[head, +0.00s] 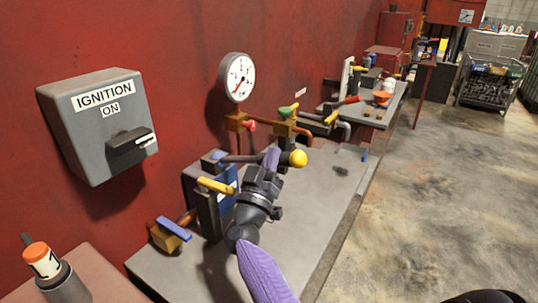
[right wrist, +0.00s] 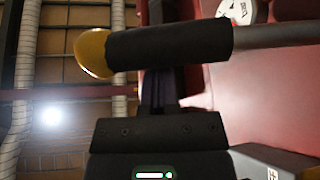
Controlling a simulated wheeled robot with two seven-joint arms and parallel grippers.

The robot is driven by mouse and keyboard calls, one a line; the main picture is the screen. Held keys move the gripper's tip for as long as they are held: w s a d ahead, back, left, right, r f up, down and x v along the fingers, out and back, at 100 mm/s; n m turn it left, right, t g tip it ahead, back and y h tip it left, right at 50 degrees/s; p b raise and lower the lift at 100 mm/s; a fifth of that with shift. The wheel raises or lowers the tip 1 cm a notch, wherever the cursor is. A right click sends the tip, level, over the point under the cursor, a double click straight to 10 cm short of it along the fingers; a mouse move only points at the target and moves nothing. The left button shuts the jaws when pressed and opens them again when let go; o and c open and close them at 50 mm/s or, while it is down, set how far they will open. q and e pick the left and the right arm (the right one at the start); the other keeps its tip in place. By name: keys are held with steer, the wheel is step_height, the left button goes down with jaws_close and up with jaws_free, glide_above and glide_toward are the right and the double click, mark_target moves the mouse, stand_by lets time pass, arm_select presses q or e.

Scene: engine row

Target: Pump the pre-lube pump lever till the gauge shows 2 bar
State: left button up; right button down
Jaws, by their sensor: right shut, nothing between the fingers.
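The pre-lube pump lever (head: 245,159) is a dark rod with a black grip and a yellow ball end (head: 298,158), standing out nearly level from a blue pump body (head: 226,199). In the right wrist view the black grip (right wrist: 170,44) crosses the top of the picture. My right gripper (head: 271,158) is shut and empty, its purple fingers up against or just below the grip near the ball; contact is unclear. The round white gauge (head: 237,77) is on the red wall, its red needle toward lower left; its figures are too small to read. My left gripper is out of view.
A grey ignition box (head: 95,125) with a black switch is on the wall at left. Valves with yellow (head: 217,186), blue (head: 174,228) and green (head: 287,109) handles stand around the pump. An orange-topped knob (head: 42,260) is lower left.

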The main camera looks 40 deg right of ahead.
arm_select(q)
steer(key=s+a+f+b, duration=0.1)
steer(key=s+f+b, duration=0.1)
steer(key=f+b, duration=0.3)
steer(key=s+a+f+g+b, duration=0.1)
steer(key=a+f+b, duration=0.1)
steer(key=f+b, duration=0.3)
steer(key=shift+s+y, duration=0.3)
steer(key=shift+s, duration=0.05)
arm_select(e)
step_height(320, 180, down, 12)
steer(key=s+m+g+h, duration=0.1)
steer(key=m+g+h, duration=0.1)
steer(key=m+g, duration=0.4)
steer(key=m, duration=0.4)
steer(key=shift+s+d+g, duration=0.15)
steer(key=shift+g, duration=0.15)
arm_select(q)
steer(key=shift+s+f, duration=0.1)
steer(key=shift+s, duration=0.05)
arm_select(e)
steer(key=shift+f, duration=0.1)
